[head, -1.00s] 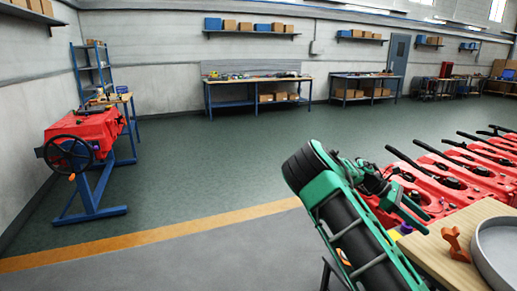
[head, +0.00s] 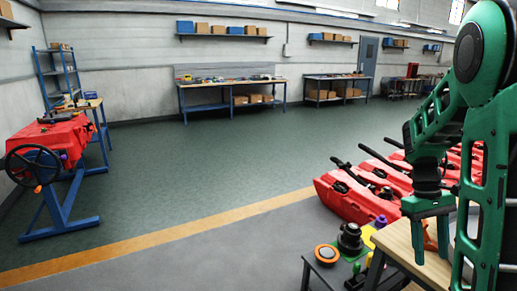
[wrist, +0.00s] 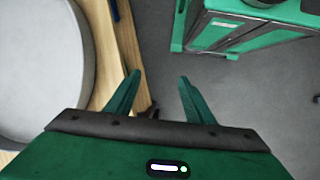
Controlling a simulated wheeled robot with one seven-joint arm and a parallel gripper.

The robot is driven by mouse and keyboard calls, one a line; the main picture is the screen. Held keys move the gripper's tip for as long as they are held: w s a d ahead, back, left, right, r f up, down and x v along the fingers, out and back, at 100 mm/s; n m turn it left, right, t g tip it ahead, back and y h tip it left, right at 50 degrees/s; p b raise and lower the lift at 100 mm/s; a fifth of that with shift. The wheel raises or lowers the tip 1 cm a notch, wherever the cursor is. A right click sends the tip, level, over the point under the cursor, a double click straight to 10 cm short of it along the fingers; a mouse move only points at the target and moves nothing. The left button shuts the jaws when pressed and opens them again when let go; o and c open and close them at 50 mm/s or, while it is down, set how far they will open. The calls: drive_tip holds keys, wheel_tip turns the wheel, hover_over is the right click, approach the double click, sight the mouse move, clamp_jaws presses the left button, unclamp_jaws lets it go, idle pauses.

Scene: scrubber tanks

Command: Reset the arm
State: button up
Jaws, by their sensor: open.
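My green arm stands folded at the right of the head view, its upper link raised and its forearm bent down. My gripper (head: 428,232) points downward beside the wooden table (head: 402,245) at the lower right. In the wrist view, the two green fingers of my gripper (wrist: 158,82) are spread apart with nothing between them. Bare grey floor and a wooden table edge show beyond the fingertips.
In the wrist view, a round grey tray (wrist: 42,65) lies left of the fingers. A low stand holds an orange disc (head: 327,253) and a black knob (head: 350,238). Red scrubber tanks (head: 345,196) line the right. A red tank (head: 60,137) sits on a blue stand. The middle floor is clear.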

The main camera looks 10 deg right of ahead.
drive_tip(key=s+a+r+m+t, duration=0.1)
drive_tip(key=s+a+m+t, duration=0.1)
drive_tip(key=s+a, duration=0.3)
drive_tip(key=s+a+r+m+t+y, duration=0.1)
drive_tip(key=s+a+m, duration=0.3)
drive_tip(key=s, duration=0.6)
drive_tip(key=shift+a+r+t, duration=0.5)
drive_tip(key=shift+a+r, duration=0.25)
drive_tip(key=shift+a, duration=0.2)
